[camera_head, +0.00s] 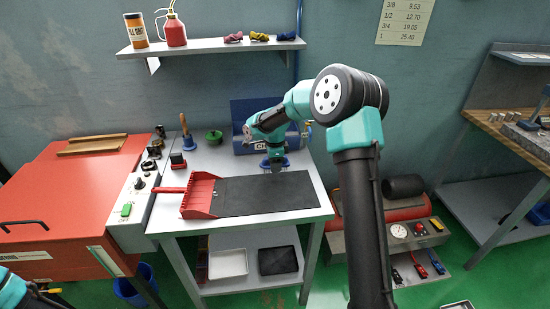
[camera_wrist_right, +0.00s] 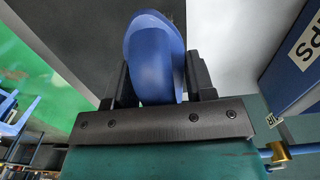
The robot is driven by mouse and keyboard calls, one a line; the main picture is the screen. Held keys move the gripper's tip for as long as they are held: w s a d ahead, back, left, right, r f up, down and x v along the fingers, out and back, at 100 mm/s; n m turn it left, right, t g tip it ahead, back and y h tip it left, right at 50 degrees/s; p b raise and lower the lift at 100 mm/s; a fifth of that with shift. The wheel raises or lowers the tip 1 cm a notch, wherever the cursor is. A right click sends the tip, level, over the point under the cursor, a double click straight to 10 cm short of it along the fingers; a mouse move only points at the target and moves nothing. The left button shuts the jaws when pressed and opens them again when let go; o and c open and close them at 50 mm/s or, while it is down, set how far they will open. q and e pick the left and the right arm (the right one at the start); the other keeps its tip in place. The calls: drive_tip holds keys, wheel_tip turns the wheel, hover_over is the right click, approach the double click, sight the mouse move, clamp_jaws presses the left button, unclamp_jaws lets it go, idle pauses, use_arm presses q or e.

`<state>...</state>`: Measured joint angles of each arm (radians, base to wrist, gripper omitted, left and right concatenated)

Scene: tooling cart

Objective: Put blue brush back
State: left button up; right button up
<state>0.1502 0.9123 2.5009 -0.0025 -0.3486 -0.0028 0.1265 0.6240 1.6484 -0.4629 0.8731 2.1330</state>
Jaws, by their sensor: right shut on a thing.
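The blue brush (camera_head: 265,164) is at the back edge of the black mat, on the grey cart top. My right gripper (camera_head: 276,163) is above it and shut on it. In the right wrist view the brush's rounded blue handle (camera_wrist_right: 155,60) is between the two dark fingers of the right gripper (camera_wrist_right: 157,88).
The black mat (camera_head: 265,193) and a red dustpan (camera_head: 202,196) lie in front. A blue box (camera_head: 247,108) stands behind my right gripper. A wooden-handled tool (camera_head: 187,135), a green object (camera_head: 214,137) and a red-and-black block (camera_head: 178,161) stand to the left.

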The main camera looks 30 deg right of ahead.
drive_tip(key=w+d, duration=0.1)
drive_tip(key=w, duration=0.1)
drive_tip(key=w+d, duration=0.2)
drive_tip(key=w, duration=0.1)
drive_tip(key=w+d, duration=0.1)
drive_tip(key=w, duration=0.1)
drive_tip(key=shift+w+d+f, duration=0.3)
drive_tip(key=shift+d+f, duration=0.1)
drive_tip(key=shift+w+d, duration=0.1)
drive_tip(key=shift+w, duration=0.05)
drive_tip(key=shift+f, duration=1.8)
drive_tip(key=o, duration=0.9)
drive_tip(key=shift+f, duration=0.15)
wheel_tip(320, 180, up, 12)
drive_tip(key=shift+r, duration=0.2)
